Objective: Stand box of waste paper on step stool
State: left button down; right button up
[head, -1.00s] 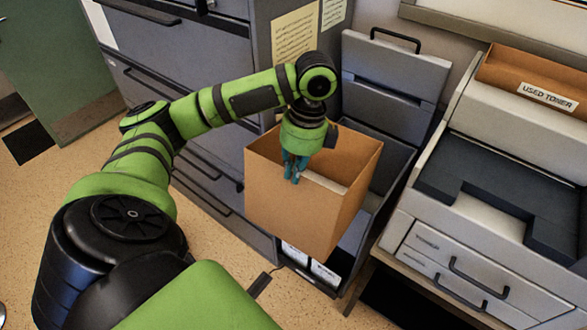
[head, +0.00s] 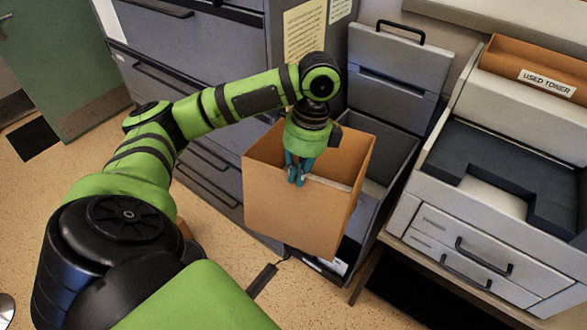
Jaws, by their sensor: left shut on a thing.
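The box of waste paper is an open-topped brown cardboard box (head: 295,215) in the middle of the head view. My left gripper (head: 298,178) is shut on the rim of its near wall, with its teal fingers pointing down. The box hangs roughly upright in front of a grey open bin-like unit. Little of its contents shows past the gripper. I cannot make out a step stool in this view. My right gripper is not in view.
A grey open unit (head: 400,160) with a raised lid stands behind the box. Grey filing cabinets (head: 190,55) are at the back left. A printer (head: 480,220) with a box labelled "USED TONER" (head: 535,80) is at right. Speckled floor (head: 60,210) is clear at left.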

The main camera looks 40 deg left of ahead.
pick_arm(q)
jog(key=shift+d+r+n, duration=0.2)
jog(key=shift+d+n, duration=0.55)
jog(key=shift+n, duration=0.05)
jog(key=d+r+n+t+h, duration=0.1)
jog(key=d+n+h, duration=0.1)
jog(key=d+n, duration=0.9)
jog(key=shift+w+d+n, duration=0.15)
jog(key=shift+d+n, duration=0.15)
jog(key=shift+n, duration=0.6)
jog(key=shift+r, duration=0.1)
